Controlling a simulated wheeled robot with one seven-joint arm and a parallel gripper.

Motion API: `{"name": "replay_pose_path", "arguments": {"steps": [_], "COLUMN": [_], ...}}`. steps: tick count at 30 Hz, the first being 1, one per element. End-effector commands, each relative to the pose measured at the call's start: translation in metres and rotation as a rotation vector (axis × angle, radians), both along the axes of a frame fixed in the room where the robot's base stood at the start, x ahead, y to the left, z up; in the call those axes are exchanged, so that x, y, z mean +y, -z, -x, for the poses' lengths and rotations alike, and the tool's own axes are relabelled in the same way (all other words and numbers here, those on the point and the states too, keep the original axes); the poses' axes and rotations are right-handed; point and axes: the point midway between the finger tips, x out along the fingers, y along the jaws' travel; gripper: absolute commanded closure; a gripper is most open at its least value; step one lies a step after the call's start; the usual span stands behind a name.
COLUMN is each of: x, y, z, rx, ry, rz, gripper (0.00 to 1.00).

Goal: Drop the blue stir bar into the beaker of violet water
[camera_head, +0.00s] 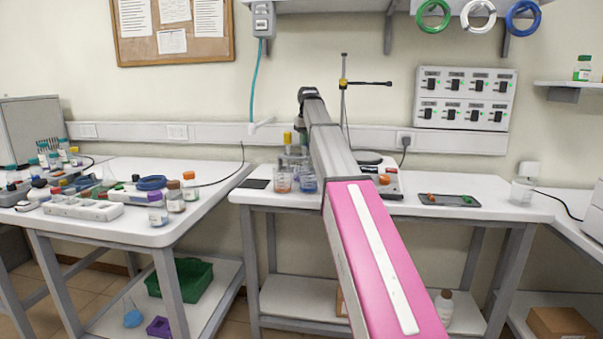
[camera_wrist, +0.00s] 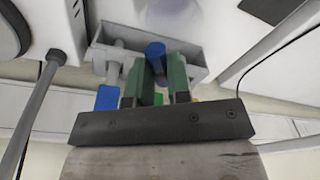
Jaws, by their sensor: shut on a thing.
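In the wrist view, the green fingers of my gripper (camera_wrist: 160,80) are closed around a blue cylinder (camera_wrist: 155,50), which looks like the blue stir bar. It is over or in a grey holder (camera_wrist: 190,50); I cannot tell whether it touches it.
A yellow-topped item (camera_head: 287,138) stands behind the beakers. A stand with a rod (camera_head: 344,95) rises behind my arm. A dark tray (camera_head: 449,199) and a clear beaker (camera_head: 521,191) are on the right. The left table (camera_head: 135,228) is crowded with bottles and racks.

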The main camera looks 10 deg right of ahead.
Motion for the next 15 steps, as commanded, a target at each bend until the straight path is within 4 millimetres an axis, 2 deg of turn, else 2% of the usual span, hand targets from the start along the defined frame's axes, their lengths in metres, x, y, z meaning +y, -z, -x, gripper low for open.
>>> {"name": "replay_pose_path", "arguments": {"steps": [6, 7, 9, 10, 15], "x": [0.0000, 0.0000, 0.0000, 0.0000, 0.0000], "y": [0.0008, 0.0008, 0.0008, 0.0008, 0.0007], "z": [-0.0001, -0.0002, -0.0002, -0.0002, -0.0002], "rx": [0.000, 0.000, 0.000, 0.000, 0.000], "ry": [0.000, 0.000, 0.000, 0.000, 0.000], "rz": [0.000, 0.000, 0.000, 0.000, 0.000], "gripper": [1.00, 0.79, 0.56, 0.53, 0.53]}}
